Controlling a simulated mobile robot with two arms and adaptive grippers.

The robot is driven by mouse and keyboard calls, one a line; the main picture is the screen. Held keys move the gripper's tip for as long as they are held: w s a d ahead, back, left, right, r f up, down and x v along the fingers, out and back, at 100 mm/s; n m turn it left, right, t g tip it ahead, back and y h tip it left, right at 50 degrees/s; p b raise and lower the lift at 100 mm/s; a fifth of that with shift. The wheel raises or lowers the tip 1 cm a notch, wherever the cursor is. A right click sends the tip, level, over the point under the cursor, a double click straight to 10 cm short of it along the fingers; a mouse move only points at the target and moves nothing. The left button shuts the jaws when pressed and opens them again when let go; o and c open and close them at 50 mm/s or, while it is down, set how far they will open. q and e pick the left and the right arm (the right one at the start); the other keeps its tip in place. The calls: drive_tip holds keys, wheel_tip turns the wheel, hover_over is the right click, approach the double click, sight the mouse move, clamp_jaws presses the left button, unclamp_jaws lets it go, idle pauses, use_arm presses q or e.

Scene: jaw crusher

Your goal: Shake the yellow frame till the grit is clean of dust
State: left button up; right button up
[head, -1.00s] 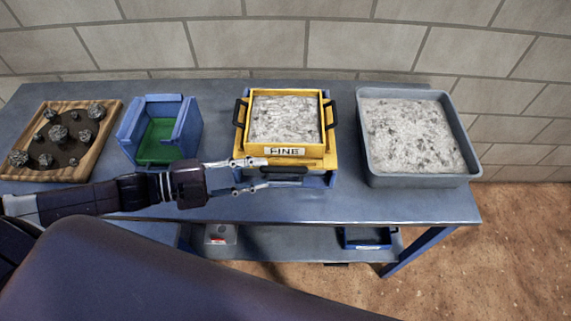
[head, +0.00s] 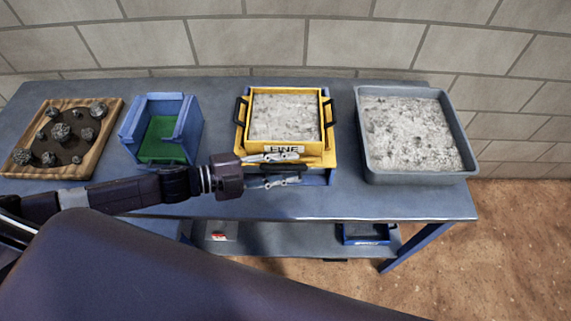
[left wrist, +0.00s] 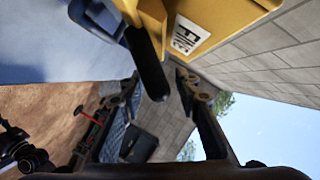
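The yellow frame (head: 242,138), labelled FINE, sits on a blue base on the table and is filled with grey grit (head: 285,117). It has black handles on its left, right and front sides. My left gripper (head: 288,168) is open at the front handle, one finger above it and one below in the head view. The upper finger partly covers the label. In the left wrist view the black front handle (left wrist: 150,68) reaches between the spread fingers (left wrist: 159,80); I cannot tell whether they touch it. My right gripper is out of view.
A grey tray (head: 412,178) of grit stands right of the frame. A blue bin (head: 184,128) with a green inside and a wooden tray (head: 97,157) of dark rocks stand to the left. A lower shelf (head: 285,242) holds a small blue tray (head: 366,234).

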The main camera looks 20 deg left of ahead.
use_arm(q)
drive_tip(key=shift+c, duration=0.4)
clamp_jaws()
